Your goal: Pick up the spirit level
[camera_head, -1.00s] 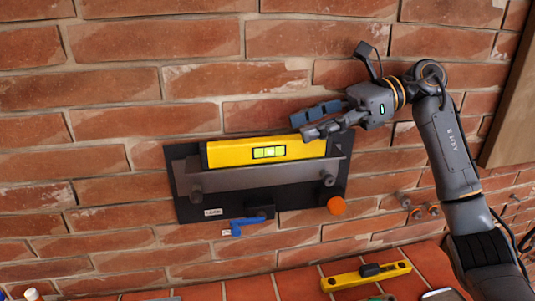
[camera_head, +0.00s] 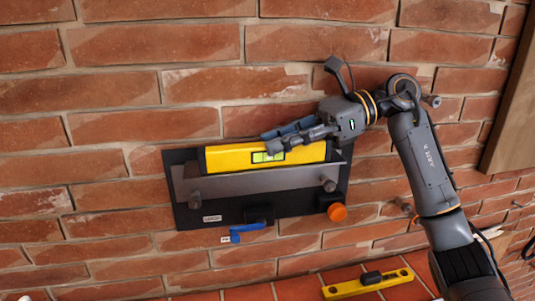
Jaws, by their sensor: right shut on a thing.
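The yellow spirit level (camera_head: 225,158) with a bright green vial lies along a grey shelf on a black wall plate (camera_head: 190,218). My right gripper (camera_head: 271,141) reaches in from the right and is shut on the level near its middle. Its fingers lie across the level's top edge and cover part of the vial. The level still appears to rest on the shelf; whether there is a small gap under it I cannot tell. My left gripper is out of view.
A blue lever (camera_head: 248,228) and an orange knob (camera_head: 337,212) sit at the plate's lower edge. A second yellow bar (camera_head: 343,288) with a black middle lies on the tiled ledge below. Pegs stick out of the brick wall at right, near a wooden panel (camera_head: 515,110).

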